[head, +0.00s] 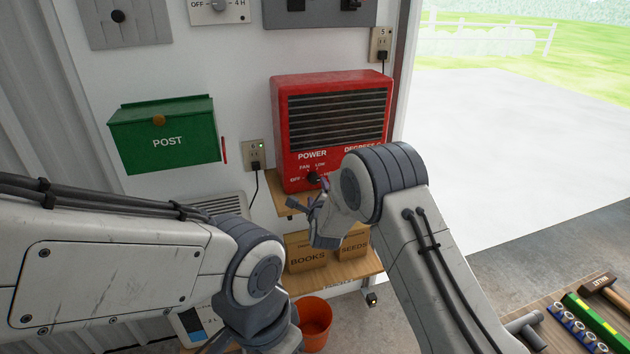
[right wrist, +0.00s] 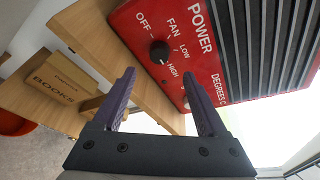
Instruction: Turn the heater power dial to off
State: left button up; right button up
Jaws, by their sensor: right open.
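The red heater (head: 281,135) stands on a wooden shelf against the wall. Its black power dial (head: 314,177) is low on the front, among the labels OFF, FAN, LOW and HIGH. In the right wrist view the dial (right wrist: 160,52) shows a small white mark that appears to face the HIGH side. My right gripper (head: 318,199) is close below and in front of the dial. In the right wrist view its purple fingers (right wrist: 160,80) are spread and empty, with the dial beyond the tips. My left arm reaches in from the left; its fingers are not visible.
Boxes marked BOOKS (head: 307,258) and SEEDS (head: 354,248) sit on the lower shelf. An orange bucket (head: 315,318) stands below. A green POST box (head: 165,140) hangs left of the heater. A tool table (head: 548,333) is at lower right. The doorway at right is open.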

aim_at(314, 181)
jog(key=p+x, duration=0.2)
jog(key=x, duration=0.6)
jog(key=shift+w+a+f, duration=0.1)
jog(key=shift+w+f, duration=0.05)
jog(key=shift+w, duration=0.15)
grip_shut()
